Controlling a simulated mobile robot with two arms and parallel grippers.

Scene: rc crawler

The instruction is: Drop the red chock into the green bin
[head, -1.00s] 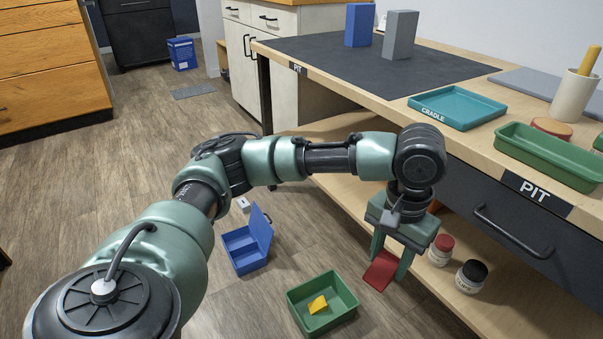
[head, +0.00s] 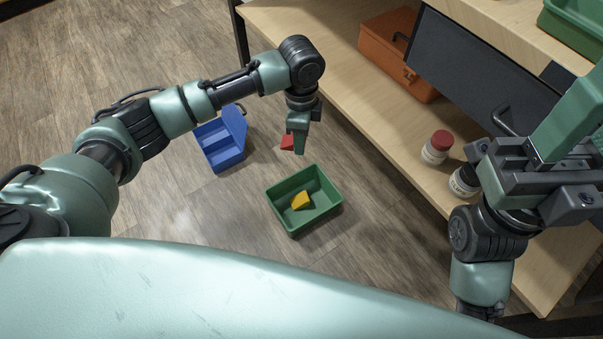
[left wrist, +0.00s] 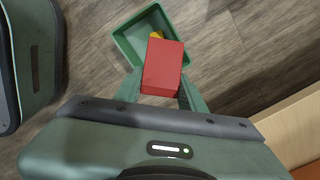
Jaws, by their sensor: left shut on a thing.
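My left gripper (head: 297,143) is shut on the red chock (head: 287,142) and points down above the floor. In the left wrist view the red chock (left wrist: 162,67) sits between the two fingers. The green bin (head: 318,221) stands on the floor, with a yellow wedge-like block (head: 300,201) inside. In the head view the chock shows just beyond the bin's far edge. In the left wrist view it overlaps the green bin (left wrist: 122,43) and partly hides it. My right gripper (head: 575,115) is at the right edge, partly cut off; its opening is unclear.
A blue open box (head: 218,150) stands on the floor left of the green bin. The bench's lower shelf (head: 340,60) is to the right, with a red-lidded jar (head: 437,147), a dark-lidded jar (head: 463,181) and an orange toolbox (head: 398,50). Floor around the bin is clear.

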